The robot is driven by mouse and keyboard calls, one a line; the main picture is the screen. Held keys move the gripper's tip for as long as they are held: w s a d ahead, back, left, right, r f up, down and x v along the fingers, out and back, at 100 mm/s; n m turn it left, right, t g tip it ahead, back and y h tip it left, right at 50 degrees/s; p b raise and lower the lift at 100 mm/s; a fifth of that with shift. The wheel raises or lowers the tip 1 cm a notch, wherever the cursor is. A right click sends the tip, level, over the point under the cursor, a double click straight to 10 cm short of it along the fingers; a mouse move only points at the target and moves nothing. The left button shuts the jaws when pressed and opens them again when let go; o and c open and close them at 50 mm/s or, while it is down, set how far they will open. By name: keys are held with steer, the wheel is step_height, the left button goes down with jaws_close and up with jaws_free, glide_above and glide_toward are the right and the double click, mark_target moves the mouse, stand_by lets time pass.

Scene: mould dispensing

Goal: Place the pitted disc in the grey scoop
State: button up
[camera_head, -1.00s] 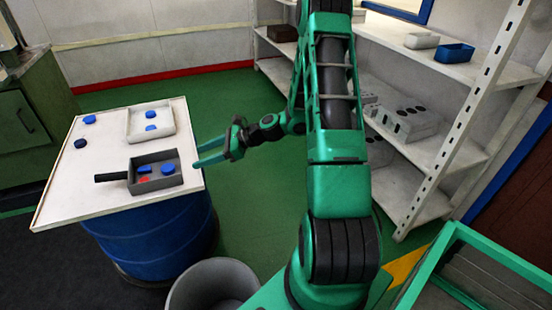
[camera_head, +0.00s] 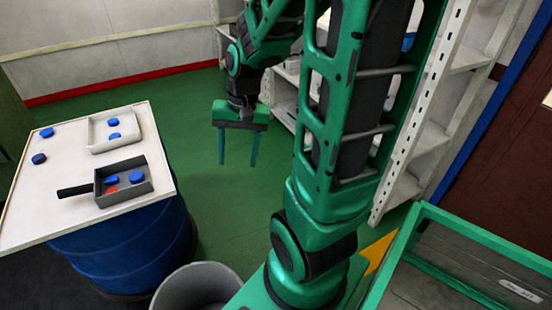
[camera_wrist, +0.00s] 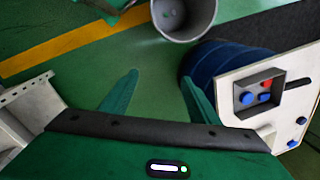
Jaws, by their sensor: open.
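The grey scoop (camera_head: 128,198), a dark box with a black handle pointing left, sits on the white tabletop (camera_head: 30,215). Two blue discs (camera_head: 137,178) and a red disc (camera_head: 110,190) lie in it. A blue disc (camera_head: 47,132) and a darker blue disc (camera_head: 39,158) lie loose on the tabletop's left side. I cannot tell which disc is pitted. My gripper (camera_head: 237,165) is open and empty, fingers pointing down, over the green floor right of the table. The scoop also shows at the right of the wrist view (camera_wrist: 281,80).
A pale tray (camera_head: 98,133) with two blue discs stands behind the scoop. The tabletop rests on a blue drum (camera_head: 125,255). A grey bin (camera_head: 200,287) stands on the floor before it. White shelving (camera_head: 432,140) and a green-framed box (camera_head: 480,240) are at the right.

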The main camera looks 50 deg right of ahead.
steer(key=s+r+n+g+h, duration=0.1)
steer(key=s+r+n, duration=0.2)
steer(key=s, duration=1)
step_height(320, 180, up, 2)
steer(key=shift+s+d+r, duration=0.1)
steer(key=shift+s+d, duration=0.1)
steer(key=shift+d, duration=0.25)
steer(key=shift+w+f, duration=0.3)
steer(key=shift+w, duration=0.3)
